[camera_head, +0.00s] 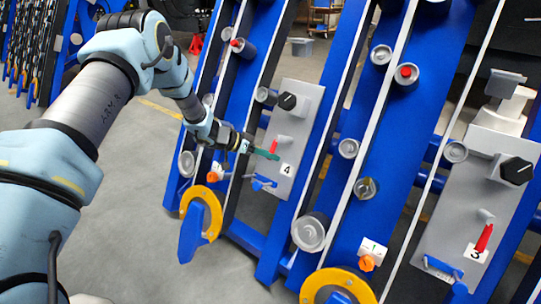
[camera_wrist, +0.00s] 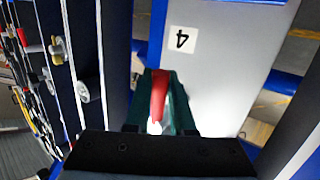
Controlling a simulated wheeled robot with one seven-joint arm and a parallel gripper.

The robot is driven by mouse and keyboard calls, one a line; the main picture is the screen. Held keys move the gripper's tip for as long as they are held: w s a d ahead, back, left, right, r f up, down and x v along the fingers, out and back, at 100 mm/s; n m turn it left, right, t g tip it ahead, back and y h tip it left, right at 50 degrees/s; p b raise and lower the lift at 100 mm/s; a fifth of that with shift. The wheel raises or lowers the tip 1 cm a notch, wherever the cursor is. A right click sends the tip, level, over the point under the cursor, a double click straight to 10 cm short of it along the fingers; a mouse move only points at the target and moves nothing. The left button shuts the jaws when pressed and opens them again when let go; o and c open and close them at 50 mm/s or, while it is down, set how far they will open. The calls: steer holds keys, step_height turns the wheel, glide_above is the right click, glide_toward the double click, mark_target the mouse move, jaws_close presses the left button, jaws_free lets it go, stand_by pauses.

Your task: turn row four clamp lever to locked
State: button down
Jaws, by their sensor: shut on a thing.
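The row four panel (camera_head: 290,122) is a grey plate with a "4" label, a black knob (camera_head: 287,101) near its top and a red clamp lever (camera_head: 273,147) below the knob. My gripper (camera_head: 262,153) has dark green fingers and reaches the lever from the left. In the wrist view the red lever (camera_wrist: 158,95) lies between the green fingers (camera_wrist: 172,100), and the "4" label (camera_wrist: 181,40) shows upside down beyond it. The fingers are shut on the lever. The lever's lower part is hidden by the gripper in the wrist view.
A blue handle (camera_head: 262,183) sits low on the same panel. The row three panel (camera_head: 462,205) at the right has its own red lever (camera_head: 484,237) and black knob (camera_head: 516,171). Blue beams with grey rollers surround the panels. Grey floor (camera_head: 135,200) is open at the left.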

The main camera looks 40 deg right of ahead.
steer(key=c, duration=0.8)
jaws_free()
steer(key=shift+o, duration=0.2)
steer(key=shift+w, duration=0.1)
steer(key=p+v, duration=0.1)
steer(key=v, duration=0.9)
steer(key=shift+a, duration=0.35)
steer(key=shift+w+r, duration=0.15)
